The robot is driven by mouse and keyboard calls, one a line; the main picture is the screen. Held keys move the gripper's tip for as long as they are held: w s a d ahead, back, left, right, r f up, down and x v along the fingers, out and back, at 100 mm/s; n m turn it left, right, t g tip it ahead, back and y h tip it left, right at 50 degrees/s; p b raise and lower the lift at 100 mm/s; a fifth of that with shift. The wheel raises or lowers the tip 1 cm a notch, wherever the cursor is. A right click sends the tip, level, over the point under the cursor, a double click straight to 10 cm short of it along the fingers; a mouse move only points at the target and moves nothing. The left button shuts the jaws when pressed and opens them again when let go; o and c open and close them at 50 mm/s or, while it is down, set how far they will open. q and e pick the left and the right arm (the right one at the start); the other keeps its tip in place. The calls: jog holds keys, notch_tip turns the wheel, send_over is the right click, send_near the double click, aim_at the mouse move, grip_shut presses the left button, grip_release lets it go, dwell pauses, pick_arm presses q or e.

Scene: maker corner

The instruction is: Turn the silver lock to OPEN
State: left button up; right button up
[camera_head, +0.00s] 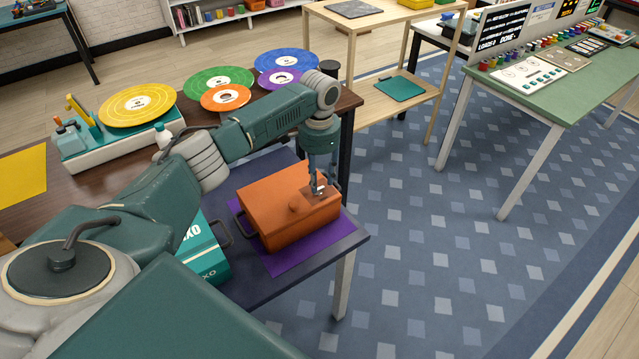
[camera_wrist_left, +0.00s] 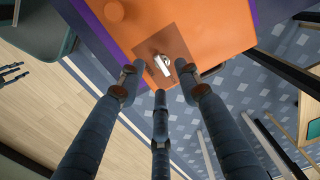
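The silver lock (camera_head: 320,190) is a small lever on a brown plate at the right end of the orange box (camera_head: 270,226). In the left wrist view the silver lock (camera_wrist_left: 163,64) sits just beyond my fingertips, lying at a slant. My left gripper (camera_head: 317,184) points down over it. Its fingers (camera_wrist_left: 159,80) are spread around the lock with a gap between them; contact cannot be told. No OPEN marking is readable. My right gripper (camera_wrist_left: 12,76) shows partly at the left edge of the wrist view, fingers apart.
The box lies on a purple mat (camera_head: 298,255) on a dark table (camera_head: 350,240). A teal box (camera_head: 203,252) stands to its left, partly behind my arm. Coloured discs (camera_head: 218,82) lie on a brown table behind. Patterned carpet (camera_head: 430,260) to the right is free.

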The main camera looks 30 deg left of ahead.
aim_at(320, 190)
pick_arm(q)
jog(key=shift+f, duration=1.7)
grip_shut()
jog(key=shift+r+p, duration=0.1)
jog(key=shift+p, duration=0.2)
